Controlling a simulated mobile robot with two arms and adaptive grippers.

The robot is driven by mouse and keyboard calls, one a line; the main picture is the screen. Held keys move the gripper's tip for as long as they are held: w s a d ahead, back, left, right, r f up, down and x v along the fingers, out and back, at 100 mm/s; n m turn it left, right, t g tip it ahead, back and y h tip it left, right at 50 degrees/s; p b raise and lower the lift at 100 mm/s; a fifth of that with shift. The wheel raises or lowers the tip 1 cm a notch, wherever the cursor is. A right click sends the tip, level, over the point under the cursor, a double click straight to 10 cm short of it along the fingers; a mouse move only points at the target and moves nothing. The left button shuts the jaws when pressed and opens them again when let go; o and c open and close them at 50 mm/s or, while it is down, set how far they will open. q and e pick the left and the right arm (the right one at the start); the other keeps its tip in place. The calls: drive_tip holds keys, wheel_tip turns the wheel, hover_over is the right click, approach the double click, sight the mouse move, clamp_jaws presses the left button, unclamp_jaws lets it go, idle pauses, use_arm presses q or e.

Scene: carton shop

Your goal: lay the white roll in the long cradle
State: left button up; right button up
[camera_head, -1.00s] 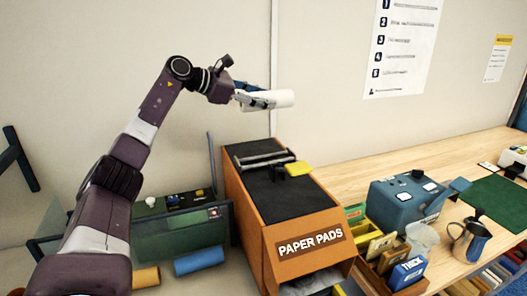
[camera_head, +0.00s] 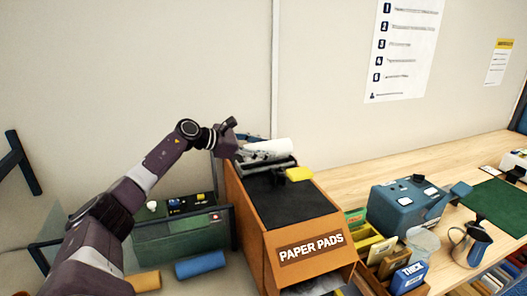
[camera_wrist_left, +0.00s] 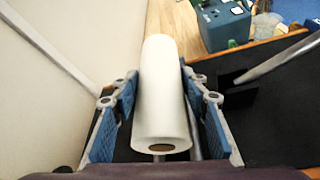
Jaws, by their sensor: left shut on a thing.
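The white roll (camera_head: 268,146) lies level between the fingers of my left gripper (camera_head: 250,151). In the left wrist view the roll (camera_wrist_left: 163,95) points away from me, with its brown core end nearest, between the two blue-padded fingers (camera_wrist_left: 160,110). The long cradle (camera_head: 268,168), a dark holder with metal rails, is on top of the orange-brown paper pads box (camera_head: 310,232), at its back end. The roll is directly over the cradle and close to it; I cannot tell if they touch. The roll and gripper partly hide the cradle. My right gripper is not in view.
A green machine (camera_head: 180,237) and a blue roll (camera_head: 201,264) are to the left. A blue machine (camera_head: 408,205) stands to the right. The wall is close behind.

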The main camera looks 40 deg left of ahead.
use_arm(q)
drive_tip(key=shift+f, duration=0.7)
drive_tip(key=shift+f+b, duration=0.6)
drive_tip(key=shift+b, duration=0.1)
drive_tip(key=o, duration=1.3)
drive_tip(key=shift+r, duration=0.1)
